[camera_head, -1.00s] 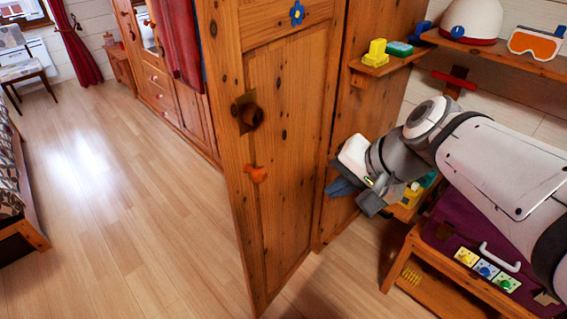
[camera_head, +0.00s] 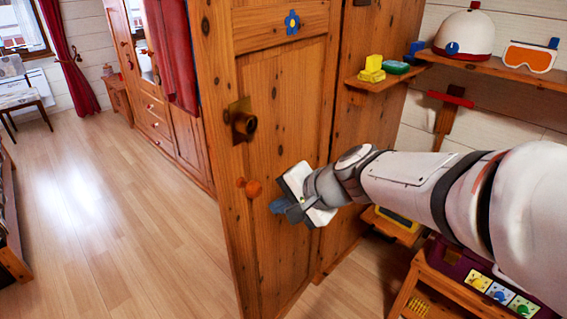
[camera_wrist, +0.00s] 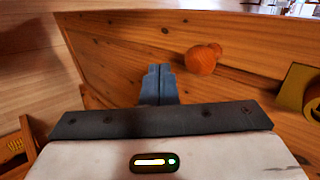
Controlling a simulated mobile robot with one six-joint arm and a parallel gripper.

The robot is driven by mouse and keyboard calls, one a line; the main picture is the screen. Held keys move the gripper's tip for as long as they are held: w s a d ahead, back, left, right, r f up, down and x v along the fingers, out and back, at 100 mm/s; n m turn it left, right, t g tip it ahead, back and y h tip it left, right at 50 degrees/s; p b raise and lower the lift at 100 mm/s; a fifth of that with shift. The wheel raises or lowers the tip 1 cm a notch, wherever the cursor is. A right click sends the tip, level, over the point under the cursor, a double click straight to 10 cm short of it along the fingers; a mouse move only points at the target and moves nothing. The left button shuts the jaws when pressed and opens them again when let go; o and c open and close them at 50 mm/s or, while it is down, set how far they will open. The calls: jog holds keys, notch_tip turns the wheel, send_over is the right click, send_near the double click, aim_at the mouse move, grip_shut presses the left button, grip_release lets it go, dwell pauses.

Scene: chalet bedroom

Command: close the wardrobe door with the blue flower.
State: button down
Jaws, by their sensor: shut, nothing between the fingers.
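The wardrobe door (camera_head: 285,110) stands open, a tall pine panel with a blue flower (camera_head: 292,22) near its top. It has a dark metal fitting (camera_head: 240,120) and an orange wooden knob (camera_head: 252,188) near its free edge. My gripper (camera_head: 277,207) is in front of the door's lower panel, to the right of the knob. In the wrist view the shut fingers (camera_wrist: 158,85) point at the door planks, with the knob (camera_wrist: 203,59) up and to the right. I cannot tell whether the fingertips touch the wood.
More wardrobe fronts (camera_head: 160,100) and a red cloth (camera_head: 172,50) are behind the door on the left. Shelves (camera_head: 490,62) with a white helmet (camera_head: 464,33) and goggles (camera_head: 530,57) are at the right. A low wooden stand (camera_head: 440,285) is below my arm. Wood floor (camera_head: 110,210) is clear at left.

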jog(key=shift+w+a+r, duration=0.1)
jog(key=shift+w+a, duration=0.35)
jog(key=shift+a, duration=0.25)
jog(key=shift+w+a+r, duration=0.1)
jog(key=shift+w+a, duration=0.3)
jog(key=shift+a, duration=0.3)
jog(key=shift+d, duration=0.1)
